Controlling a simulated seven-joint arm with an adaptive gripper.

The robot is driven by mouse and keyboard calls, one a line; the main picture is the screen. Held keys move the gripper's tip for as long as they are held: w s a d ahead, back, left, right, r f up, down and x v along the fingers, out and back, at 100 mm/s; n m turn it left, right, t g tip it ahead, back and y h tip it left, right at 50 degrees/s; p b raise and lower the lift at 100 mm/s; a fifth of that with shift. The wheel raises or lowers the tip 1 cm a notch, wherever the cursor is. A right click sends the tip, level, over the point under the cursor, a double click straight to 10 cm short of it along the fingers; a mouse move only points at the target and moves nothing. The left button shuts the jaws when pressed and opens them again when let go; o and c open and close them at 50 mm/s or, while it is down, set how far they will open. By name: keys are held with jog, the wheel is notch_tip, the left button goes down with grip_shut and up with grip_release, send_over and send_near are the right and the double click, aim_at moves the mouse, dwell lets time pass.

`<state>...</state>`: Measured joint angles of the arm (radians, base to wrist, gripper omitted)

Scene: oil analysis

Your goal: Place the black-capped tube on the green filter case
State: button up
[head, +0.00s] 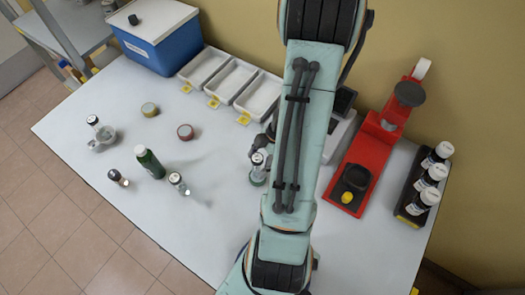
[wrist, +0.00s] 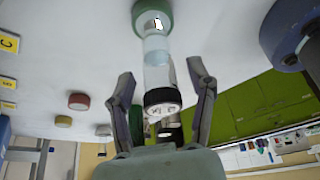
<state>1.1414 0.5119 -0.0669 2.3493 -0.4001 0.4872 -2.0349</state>
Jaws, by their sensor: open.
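The black-capped tube (wrist: 158,72) is clear and stands on the green filter case (wrist: 141,22), its cap toward the wrist camera. In the head view the tube (head: 258,160) and the green case (head: 258,180) show just left of my arm, on the white table. My gripper (wrist: 160,74) is open, with one finger on each side of the tube and a visible gap on both sides. In the head view my gripper is mostly hidden behind my arm.
A red case (head: 185,132), a yellow case (head: 149,109), a green bottle (head: 150,163) and several small vials stand to the left. White trays (head: 231,80) and a blue box (head: 160,50) are behind. A red stand (head: 368,150) and a bottle rack (head: 407,203) are right.

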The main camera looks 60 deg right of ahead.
jog(key=v, duration=1.2)
jog(key=w+a+r+m+g, duration=0.1)
jog(key=w+a+r+m, duration=0.1)
jog(key=a, duration=0.4)
jog(key=w+a+r+m+g, duration=0.1)
jog(key=w+a+r, duration=0.15)
jog(key=a, duration=0.35)
jog(key=s+a+m+h, duration=0.1)
jog(key=s+a+m, duration=0.1)
jog(key=a, duration=0.3)
jog(key=s+a+r+m+h, duration=0.1)
jog(key=s+a+m+h, duration=0.1)
jog(key=a+m, duration=0.3)
jog(key=shift+s+a+r+g, duration=0.35)
jog(key=shift+s+a, duration=0.2)
jog(key=shift+a, duration=0.25)
